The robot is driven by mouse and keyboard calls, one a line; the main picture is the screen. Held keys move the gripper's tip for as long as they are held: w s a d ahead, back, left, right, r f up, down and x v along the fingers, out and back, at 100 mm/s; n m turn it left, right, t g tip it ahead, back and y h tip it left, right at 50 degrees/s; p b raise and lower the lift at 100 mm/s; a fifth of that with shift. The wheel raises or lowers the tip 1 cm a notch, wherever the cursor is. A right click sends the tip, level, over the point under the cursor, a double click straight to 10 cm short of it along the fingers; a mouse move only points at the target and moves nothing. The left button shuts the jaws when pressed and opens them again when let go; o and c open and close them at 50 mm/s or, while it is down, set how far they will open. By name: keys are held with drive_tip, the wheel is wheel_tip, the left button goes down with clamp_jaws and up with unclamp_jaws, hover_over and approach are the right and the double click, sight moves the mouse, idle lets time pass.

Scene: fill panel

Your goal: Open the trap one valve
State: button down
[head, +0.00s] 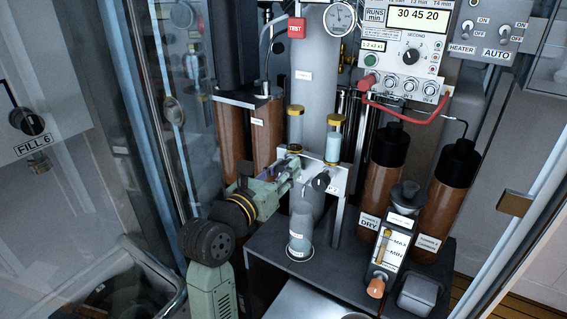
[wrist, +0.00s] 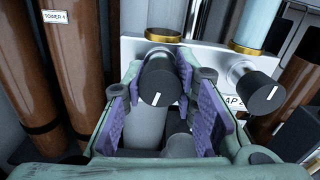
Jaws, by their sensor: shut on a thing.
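The trap one valve is a black round knob (wrist: 160,82) with a white mark, on the left of a pale metal plate (wrist: 205,55). In the wrist view my gripper (wrist: 158,88) has its purple-padded fingers on both sides of this knob and is shut on it. The knob's white mark is near upright, slightly tilted. In the head view my gripper (head: 289,172) reaches the plate from the left and hides this knob. A second black knob (wrist: 262,92) sits to the right, its label partly hidden and ending in "AP 2"; it also shows in the head view (head: 321,182).
Two gold-capped glass tubes (head: 334,135) stand above the plate. Brown cylinders (head: 231,140) stand behind my arm, one labelled "TOWER 1" in the wrist view. A clear flask (head: 299,238) is below. A glass door (head: 150,100) edges the left. A control box (head: 408,45) is above right.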

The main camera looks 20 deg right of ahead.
drive_tip(key=c, duration=1.3)
unclamp_jaws()
drive_tip(key=v, duration=0.7)
drive_tip(key=shift+s+a, duration=0.15)
drive_tip(key=shift+a, duration=0.1)
